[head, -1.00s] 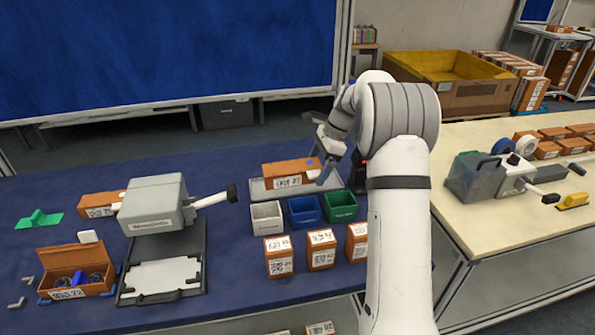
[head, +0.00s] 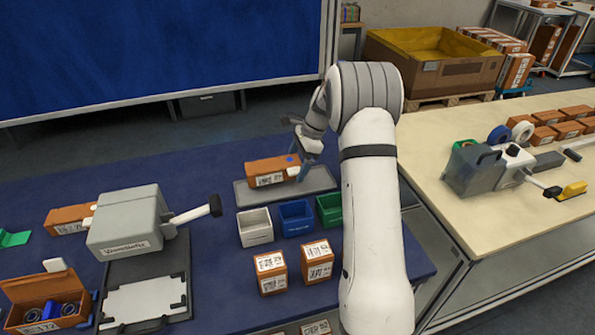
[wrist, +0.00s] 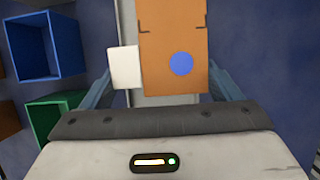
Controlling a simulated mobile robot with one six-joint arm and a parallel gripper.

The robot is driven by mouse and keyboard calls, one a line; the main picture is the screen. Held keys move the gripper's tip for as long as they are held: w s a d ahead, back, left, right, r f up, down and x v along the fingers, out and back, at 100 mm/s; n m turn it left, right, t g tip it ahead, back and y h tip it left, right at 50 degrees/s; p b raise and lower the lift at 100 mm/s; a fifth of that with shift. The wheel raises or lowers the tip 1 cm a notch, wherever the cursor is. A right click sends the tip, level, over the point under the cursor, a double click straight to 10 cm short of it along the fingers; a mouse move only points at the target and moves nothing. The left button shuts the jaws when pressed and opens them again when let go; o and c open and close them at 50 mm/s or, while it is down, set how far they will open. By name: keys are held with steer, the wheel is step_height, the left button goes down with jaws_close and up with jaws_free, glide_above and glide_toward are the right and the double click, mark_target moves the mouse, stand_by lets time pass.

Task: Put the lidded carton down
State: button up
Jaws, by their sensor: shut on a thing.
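The lidded carton is an orange-brown box (head: 268,172) with a white printed label on its front and a blue dot on top. In the head view it is over a grey tray (head: 322,181) behind the small bins; whether its underside touches the tray cannot be told. In the wrist view the carton (wrist: 172,30) extends away between the blue-grey fingers, its blue dot close to my gripper (wrist: 160,78). A white square piece (wrist: 125,67) shows between its left side and the left finger. My gripper (head: 299,169) is shut on the carton's right end in the head view.
White (head: 255,227), blue (head: 297,220) and green (head: 329,209) bins stand before the tray. Labelled cartons (head: 271,272) stand nearer. A grey machine with a handle (head: 128,220) and an open carton (head: 40,305) are at left.

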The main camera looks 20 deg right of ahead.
step_height(320, 180, down, 3)
steer(key=shift+f, duration=0.2)
steer(key=shift+s, duration=0.1)
steer(key=o, duration=0.9)
steer(key=shift+r, duration=0.15)
